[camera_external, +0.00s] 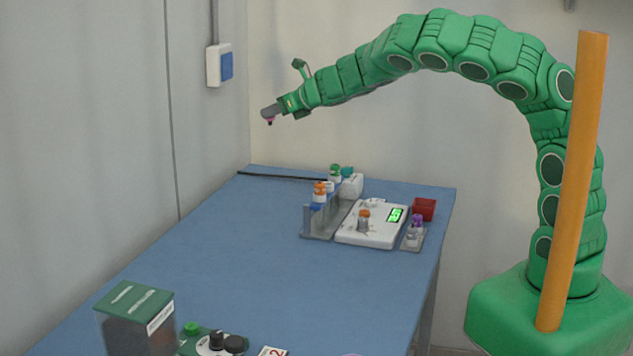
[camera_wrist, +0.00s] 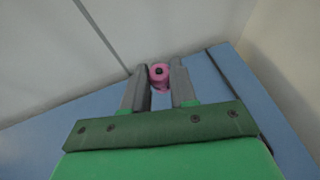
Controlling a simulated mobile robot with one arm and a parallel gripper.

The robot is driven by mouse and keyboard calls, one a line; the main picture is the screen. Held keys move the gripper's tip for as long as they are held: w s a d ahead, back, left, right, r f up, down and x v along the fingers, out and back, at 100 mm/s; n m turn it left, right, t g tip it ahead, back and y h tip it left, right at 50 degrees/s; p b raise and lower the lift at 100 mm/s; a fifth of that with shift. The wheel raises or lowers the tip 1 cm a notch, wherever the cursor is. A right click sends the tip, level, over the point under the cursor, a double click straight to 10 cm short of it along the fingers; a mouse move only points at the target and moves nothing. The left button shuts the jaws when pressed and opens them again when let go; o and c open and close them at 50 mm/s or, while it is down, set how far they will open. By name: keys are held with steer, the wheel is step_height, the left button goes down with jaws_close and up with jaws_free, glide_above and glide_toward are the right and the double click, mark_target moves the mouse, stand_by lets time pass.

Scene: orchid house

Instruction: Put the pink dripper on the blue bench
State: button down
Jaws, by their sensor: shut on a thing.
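My gripper (camera_external: 267,113) is held high above the far left end of the blue bench (camera_external: 215,265), well clear of its surface. In the wrist view its two grey fingers (camera_wrist: 159,80) are shut on the pink dripper (camera_wrist: 160,72), which has a dark round spot in its middle. In the external view only a small pink and dark bit of the dripper (camera_external: 269,121) shows below the fingertips. The bench also shows beneath the gripper in the wrist view (camera_wrist: 70,122).
A test tube rack (camera_external: 318,222), a white scale (camera_external: 372,236) and a red box (camera_external: 424,208) stand at the bench's right side. A dark container (camera_external: 135,325) stands at the front left. A thin dark rod (camera_external: 280,177) lies at the far edge. The bench's middle is clear.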

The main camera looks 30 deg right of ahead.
steer(key=shift+w+d+n+g+y, duration=0.15)
steer(key=shift+w+n+g+y, duration=0.2)
steer(key=shift+n+g+y, duration=0.5)
steer(key=shift+s+d+n+g+y, duration=2.25)
steer(key=shift+s+d+n+g, duration=1.25)
steer(key=shift+d+n+g, duration=1.35)
step_height(320, 180, down, 10)
steer(key=shift+d, duration=0.2)
steer(key=shift+f, duration=0.15)
